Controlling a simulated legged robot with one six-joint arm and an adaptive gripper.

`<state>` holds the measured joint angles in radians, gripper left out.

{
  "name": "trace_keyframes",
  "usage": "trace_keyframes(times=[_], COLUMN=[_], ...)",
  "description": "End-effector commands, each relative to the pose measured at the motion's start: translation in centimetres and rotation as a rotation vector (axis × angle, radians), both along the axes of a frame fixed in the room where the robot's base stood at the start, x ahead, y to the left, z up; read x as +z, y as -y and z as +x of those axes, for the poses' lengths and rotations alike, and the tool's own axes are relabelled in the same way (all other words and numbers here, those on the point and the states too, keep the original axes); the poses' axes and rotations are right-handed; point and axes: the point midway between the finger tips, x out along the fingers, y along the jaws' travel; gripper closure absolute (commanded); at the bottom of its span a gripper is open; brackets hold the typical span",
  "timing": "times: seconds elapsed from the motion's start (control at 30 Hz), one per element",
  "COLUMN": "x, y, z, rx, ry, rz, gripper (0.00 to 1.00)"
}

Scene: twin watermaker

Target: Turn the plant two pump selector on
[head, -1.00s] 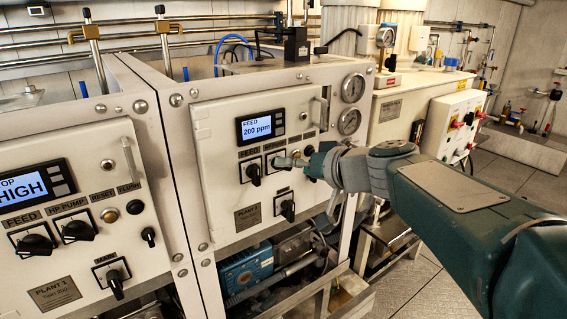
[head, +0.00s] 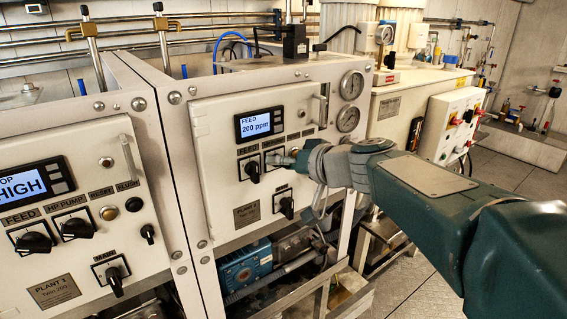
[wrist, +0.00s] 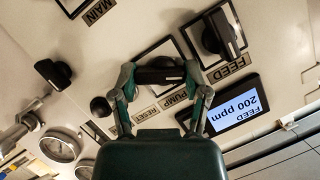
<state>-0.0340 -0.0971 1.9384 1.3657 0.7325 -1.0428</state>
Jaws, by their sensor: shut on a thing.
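The plant two panel (head: 215,180) is the white face in the middle of the head view. Its pump selector is a black knob (wrist: 158,75) on a square plate above the PUMP label in the wrist view. My gripper (wrist: 159,68) is shut on this knob, one finger at each end of it. The knob lies roughly level across the wrist picture. In the head view my gripper (head: 279,158) touches the panel just right of the feed knob and mostly hides the pump selector.
The feed knob (head: 253,169) is close beside my gripper, and the main knob (head: 286,207) is below. The display (head: 259,124) reads FEED 200 ppm. A door handle (head: 323,107) and two gauges (head: 351,86) are to the right. Plant one panel (head: 75,160) is at left.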

Motion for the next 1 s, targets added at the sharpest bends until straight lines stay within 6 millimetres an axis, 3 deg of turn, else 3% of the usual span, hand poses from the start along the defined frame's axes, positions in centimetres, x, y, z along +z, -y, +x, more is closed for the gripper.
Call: trace_keyframes(times=[0.37,1.0], x=[-0.23,-0.6], y=[0.1,0.1], z=[0.08,0.09], rx=[-0.002,-0.005], ry=[-0.086,-0.414], rz=[0.122,0.604], gripper=[0.88,0.88])
